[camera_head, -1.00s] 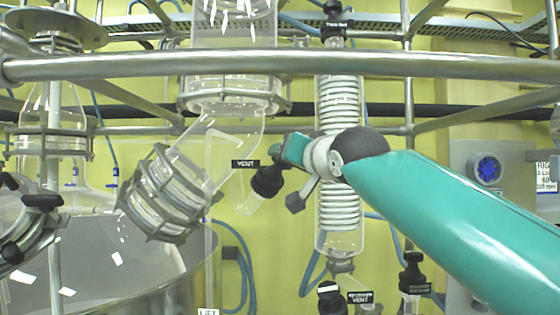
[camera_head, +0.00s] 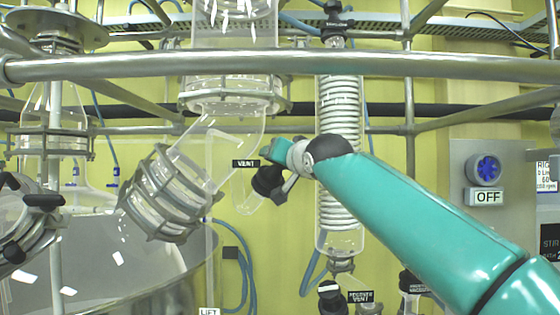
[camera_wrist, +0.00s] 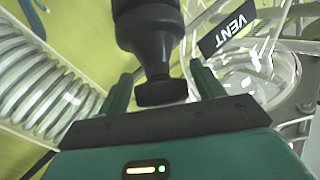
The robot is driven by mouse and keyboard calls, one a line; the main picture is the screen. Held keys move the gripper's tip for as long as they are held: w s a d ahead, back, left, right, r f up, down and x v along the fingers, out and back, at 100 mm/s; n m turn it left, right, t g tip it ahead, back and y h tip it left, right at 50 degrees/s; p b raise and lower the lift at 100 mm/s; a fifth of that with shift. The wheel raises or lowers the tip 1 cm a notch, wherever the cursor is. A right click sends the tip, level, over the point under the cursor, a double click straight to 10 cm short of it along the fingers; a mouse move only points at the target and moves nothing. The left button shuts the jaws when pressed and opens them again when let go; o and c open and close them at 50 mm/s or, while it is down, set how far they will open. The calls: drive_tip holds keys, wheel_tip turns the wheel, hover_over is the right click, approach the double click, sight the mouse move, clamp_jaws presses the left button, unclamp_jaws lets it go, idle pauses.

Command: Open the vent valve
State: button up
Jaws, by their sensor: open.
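The vent valve is a black knob (camera_head: 267,181) on a short glass side arm, just below the black "VENT" label (camera_head: 246,163). In the wrist view the black knob (camera_wrist: 151,45) stands between the two green fingers, with its narrower end near the gripper's palm. The "VENT" label (camera_wrist: 228,28) shows to its right there. My gripper (camera_wrist: 160,84) is open, with one finger on each side of the knob; I cannot tell whether either touches it. In the head view the gripper is partly hidden behind the wrist and the knob.
A coiled glass condenser (camera_head: 338,150) stands close behind my wrist. A glass elbow with a metal clamp (camera_head: 168,195) is at the left. A steel rail (camera_head: 300,66) crosses above the arm. Another black valve (camera_head: 331,298) sits below.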

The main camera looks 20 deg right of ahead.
drive_tip(key=shift+w, duration=0.4)
drive_tip(key=c, duration=1)
drive_tip(key=shift+n+y, duration=0.3)
drive_tip(key=shift+n, duration=0.1)
